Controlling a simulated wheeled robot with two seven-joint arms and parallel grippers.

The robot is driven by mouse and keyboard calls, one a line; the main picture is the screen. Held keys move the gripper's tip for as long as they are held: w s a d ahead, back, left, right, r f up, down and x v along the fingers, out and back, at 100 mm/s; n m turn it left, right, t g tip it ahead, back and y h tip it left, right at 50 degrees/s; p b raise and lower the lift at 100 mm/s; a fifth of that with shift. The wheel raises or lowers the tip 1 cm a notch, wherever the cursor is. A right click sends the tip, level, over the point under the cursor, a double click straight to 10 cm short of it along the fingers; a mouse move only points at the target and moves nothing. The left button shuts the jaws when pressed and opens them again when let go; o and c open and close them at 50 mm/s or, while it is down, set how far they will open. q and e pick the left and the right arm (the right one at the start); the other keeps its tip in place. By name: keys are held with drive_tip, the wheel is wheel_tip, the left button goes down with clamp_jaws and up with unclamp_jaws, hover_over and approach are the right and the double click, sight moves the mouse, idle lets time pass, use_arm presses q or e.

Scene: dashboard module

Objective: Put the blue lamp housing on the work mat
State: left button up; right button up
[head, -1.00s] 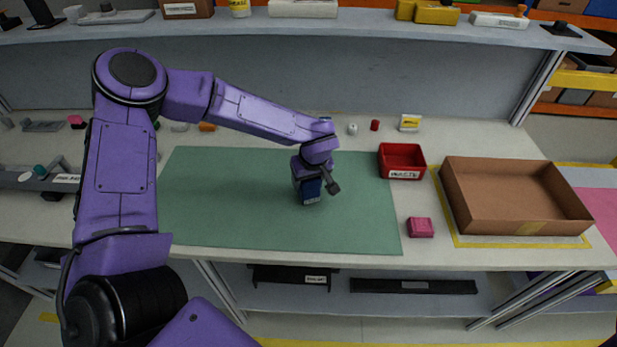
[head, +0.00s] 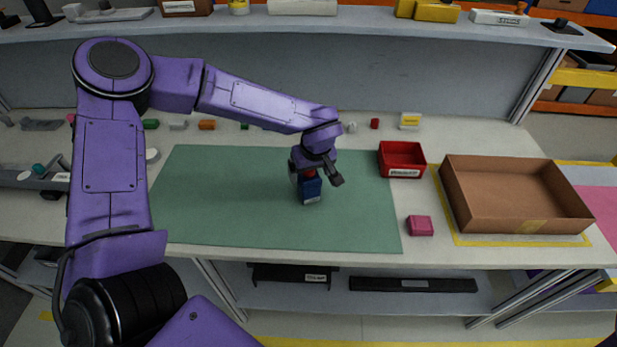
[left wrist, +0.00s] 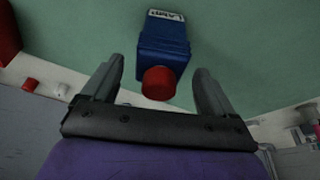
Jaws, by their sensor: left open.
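The blue lamp housing (head: 311,190) stands on the green work mat (head: 230,200), right of the mat's middle. In the left wrist view the housing (left wrist: 163,45) shows a white label reading LAMP and a red round end (left wrist: 159,83) facing my gripper. My left gripper (head: 316,179) is just above and around the red end in the head view. In the left wrist view its two fingers (left wrist: 157,85) are spread, with a gap on each side of the red end. The right gripper is not in view.
A red bin (head: 402,172) stands at the mat's right edge. A pink block (head: 420,225) lies right of the mat, and an open cardboard box (head: 515,222) is further right. Small parts line the table behind the mat. A shelf (head: 350,25) spans the back above.

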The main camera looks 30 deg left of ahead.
use_arm(q)
drive_tip(key=v, duration=0.8)
